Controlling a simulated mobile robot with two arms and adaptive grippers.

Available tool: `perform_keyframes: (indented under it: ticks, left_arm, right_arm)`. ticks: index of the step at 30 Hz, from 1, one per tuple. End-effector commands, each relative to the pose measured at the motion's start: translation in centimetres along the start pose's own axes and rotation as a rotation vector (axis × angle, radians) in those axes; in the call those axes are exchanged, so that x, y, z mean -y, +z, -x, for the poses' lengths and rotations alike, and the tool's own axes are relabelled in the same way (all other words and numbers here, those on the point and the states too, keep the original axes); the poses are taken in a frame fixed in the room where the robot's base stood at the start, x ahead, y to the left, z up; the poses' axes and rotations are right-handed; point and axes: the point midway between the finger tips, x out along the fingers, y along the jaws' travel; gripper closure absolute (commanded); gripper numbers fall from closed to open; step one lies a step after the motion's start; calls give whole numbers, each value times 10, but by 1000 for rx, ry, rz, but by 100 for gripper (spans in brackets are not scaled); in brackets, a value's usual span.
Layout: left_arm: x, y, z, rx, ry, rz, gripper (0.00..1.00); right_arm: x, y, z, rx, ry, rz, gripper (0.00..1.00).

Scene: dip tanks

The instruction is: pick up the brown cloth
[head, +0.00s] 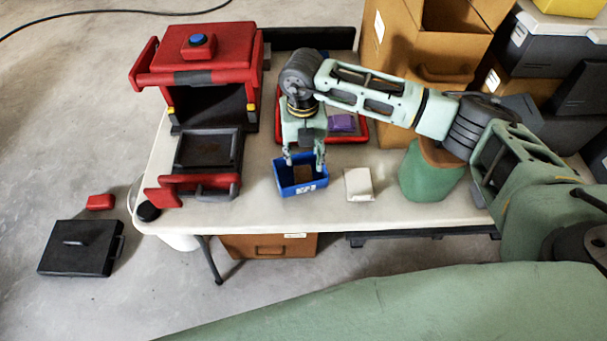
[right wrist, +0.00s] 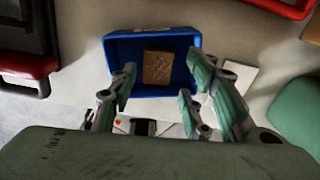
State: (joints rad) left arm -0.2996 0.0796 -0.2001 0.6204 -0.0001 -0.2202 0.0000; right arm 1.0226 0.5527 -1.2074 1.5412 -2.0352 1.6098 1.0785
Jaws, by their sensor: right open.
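The brown cloth (right wrist: 158,68) lies flat on the floor of a small blue bin. In the head view the cloth (head: 303,174) is partly hidden by my right gripper and the bin's walls. The blue bin (head: 301,190) stands on the white table and also shows in the right wrist view (right wrist: 125,48). My right gripper (head: 305,162) is open and empty, pointing down over the bin, with its fingertips near the rim height. In the right wrist view its fingers (right wrist: 165,85) are spread wide on either side of the cloth. My left gripper is in neither view.
A white block (head: 359,184) sits right of the bin, and a green container (head: 428,172) stands further right. Behind are a red tray (head: 362,132) with a purple item (head: 341,123). A red and black machine (head: 203,85) stands on the left. Cardboard boxes (head: 398,62) are at the back right.

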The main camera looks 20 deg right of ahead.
Motion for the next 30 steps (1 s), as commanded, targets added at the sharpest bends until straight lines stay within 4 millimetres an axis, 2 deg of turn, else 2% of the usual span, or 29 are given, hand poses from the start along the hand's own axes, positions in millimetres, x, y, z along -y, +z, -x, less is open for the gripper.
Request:
perform_keyframes:
  ticks: [9,12,21,30]
  left_arm:
    - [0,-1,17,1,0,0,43]
    - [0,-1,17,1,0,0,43]
    - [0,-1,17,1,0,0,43]
    - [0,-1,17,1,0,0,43]
  right_arm:
    - [0,-4,-41,-4,2,2,56]
    - [-1,-3,-55,-3,4,3,56]
    - [-1,-2,-62,0,5,4,56]
    - [-1,-2,-61,-1,5,4,81]
